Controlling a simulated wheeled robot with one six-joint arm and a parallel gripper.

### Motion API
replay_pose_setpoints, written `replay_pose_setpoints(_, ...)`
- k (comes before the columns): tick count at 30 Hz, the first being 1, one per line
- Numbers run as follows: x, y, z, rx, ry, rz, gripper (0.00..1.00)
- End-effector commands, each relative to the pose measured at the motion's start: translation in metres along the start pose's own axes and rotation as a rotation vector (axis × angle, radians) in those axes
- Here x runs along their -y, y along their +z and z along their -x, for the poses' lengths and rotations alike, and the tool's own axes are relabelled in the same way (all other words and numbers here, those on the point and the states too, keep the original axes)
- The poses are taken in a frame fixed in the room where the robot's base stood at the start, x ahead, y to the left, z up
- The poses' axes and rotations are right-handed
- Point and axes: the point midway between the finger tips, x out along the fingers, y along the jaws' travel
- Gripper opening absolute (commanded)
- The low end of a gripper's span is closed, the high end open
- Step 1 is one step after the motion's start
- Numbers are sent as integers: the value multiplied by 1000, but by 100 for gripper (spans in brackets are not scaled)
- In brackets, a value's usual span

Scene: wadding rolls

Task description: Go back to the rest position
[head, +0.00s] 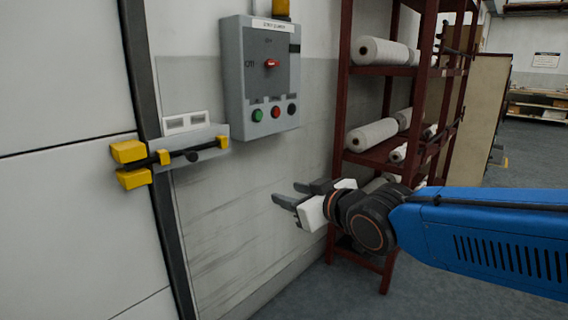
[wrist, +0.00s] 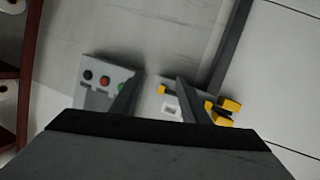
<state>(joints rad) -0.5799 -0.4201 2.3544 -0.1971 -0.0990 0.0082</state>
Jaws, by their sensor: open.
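My gripper (head: 285,194) is open and empty in the head view, in front of the grey wall and below the grey control box (head: 262,75). The arm reaches in from the right. In the wrist view the two fingers of my gripper (wrist: 155,100) stand apart with nothing between them. The control box (wrist: 108,82) shows left of them, partly behind one finger. It has a red switch (head: 271,63) and a green, a red and a black button below.
A yellow and grey latch (head: 190,150) is on the wall by the dark door frame (head: 150,100). A dark red rack (head: 345,90) with white rolls (head: 380,50) stands behind my arm, close to the gripper. Grey floor (head: 325,292) is clear below.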

Motion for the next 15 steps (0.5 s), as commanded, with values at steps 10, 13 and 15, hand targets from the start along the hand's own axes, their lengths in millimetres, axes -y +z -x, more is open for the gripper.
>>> replay_pose_setpoints(10,-90,130,102,399,226,-186,42)
replay_pose_setpoints(13,-100,166,138,509,275,-254,42)
replay_pose_setpoints(15,-102,190,163,584,305,-306,42)
